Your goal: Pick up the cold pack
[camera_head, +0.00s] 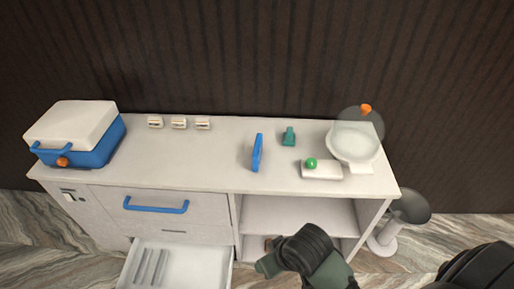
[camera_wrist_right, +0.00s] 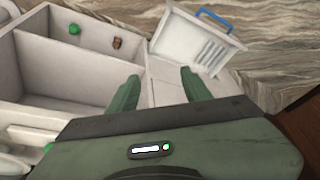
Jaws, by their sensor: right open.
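A blue upright slab (camera_head: 257,152), which looks like the cold pack, stands on the middle of the white counter (camera_head: 220,160) in the head view. My right gripper (camera_wrist_right: 158,84) is open, with nothing between its fingers in the right wrist view. In the head view it is low in front of the cabinet's open shelves, below and apart from the slab, and its fingers are partly hidden. I cannot make out the slab in the right wrist view. My left gripper is not in view.
A blue-and-white cooler box (camera_head: 78,134) stands on the counter's left end. Small boxes (camera_head: 178,123), a teal item (camera_head: 288,137), a white block with a green knob (camera_head: 322,170) and a scale-like bowl (camera_head: 354,143) share the top. An open drawer (camera_head: 184,265) juts out below.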

